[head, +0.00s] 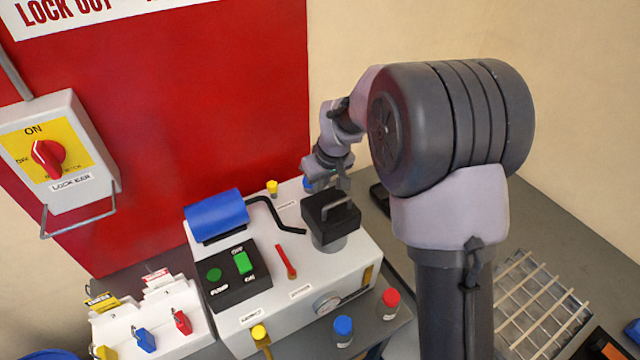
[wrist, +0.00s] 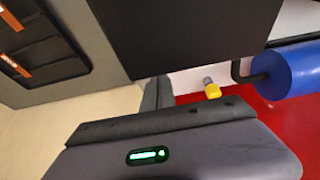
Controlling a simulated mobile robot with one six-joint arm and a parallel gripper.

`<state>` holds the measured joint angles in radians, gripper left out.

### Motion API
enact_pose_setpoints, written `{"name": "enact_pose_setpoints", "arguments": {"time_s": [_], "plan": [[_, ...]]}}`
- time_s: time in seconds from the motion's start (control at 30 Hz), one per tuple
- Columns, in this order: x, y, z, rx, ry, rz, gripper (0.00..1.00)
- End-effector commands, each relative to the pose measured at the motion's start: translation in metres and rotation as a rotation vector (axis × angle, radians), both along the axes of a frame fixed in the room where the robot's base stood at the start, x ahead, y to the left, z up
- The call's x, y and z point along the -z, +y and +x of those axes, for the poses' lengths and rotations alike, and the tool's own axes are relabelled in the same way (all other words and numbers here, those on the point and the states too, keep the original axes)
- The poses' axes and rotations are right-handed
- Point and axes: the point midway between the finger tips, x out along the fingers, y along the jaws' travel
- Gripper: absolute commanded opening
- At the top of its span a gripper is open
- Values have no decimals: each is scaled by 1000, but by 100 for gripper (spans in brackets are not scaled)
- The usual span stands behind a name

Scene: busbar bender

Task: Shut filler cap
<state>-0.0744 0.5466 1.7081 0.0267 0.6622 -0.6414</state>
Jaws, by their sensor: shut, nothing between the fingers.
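The white machine (head: 350,258) stands on the bench. A black square block with a handle (head: 331,217) sits on a round grey neck on its top right; it looks level. Its dark side fills the upper middle of the wrist view (wrist: 185,35). A small yellow cap (head: 272,187) stands near the machine's back edge; it also shows in the wrist view (wrist: 212,89). No label I can read tells which is the filler cap. My gripper (head: 338,186) is shut and empty, just behind the black block. Whether it touches the block is unclear.
A blue cylinder (head: 217,215) with a bent black rod lies left of the block. A red lever (head: 286,262) and a button panel (head: 233,278) are in front. Bottles with red (head: 390,299) and blue (head: 343,327) caps stand at front right. A red wall panel (head: 180,120) rises behind.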

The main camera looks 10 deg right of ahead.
Motion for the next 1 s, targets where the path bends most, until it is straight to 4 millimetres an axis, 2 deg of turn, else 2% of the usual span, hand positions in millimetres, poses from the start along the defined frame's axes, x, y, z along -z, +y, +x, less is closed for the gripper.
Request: {"name": "enact_pose_setpoints", "arguments": {"time_s": [0.37,0.7,0.83,1.0], "plan": [[0,-1,-1,0,0,0,0],[-10,-6,-14,1,0,0,0],[-32,-9,-20,1,-3,1,0],[-80,-15,-35,1,-3,1,0]]}}
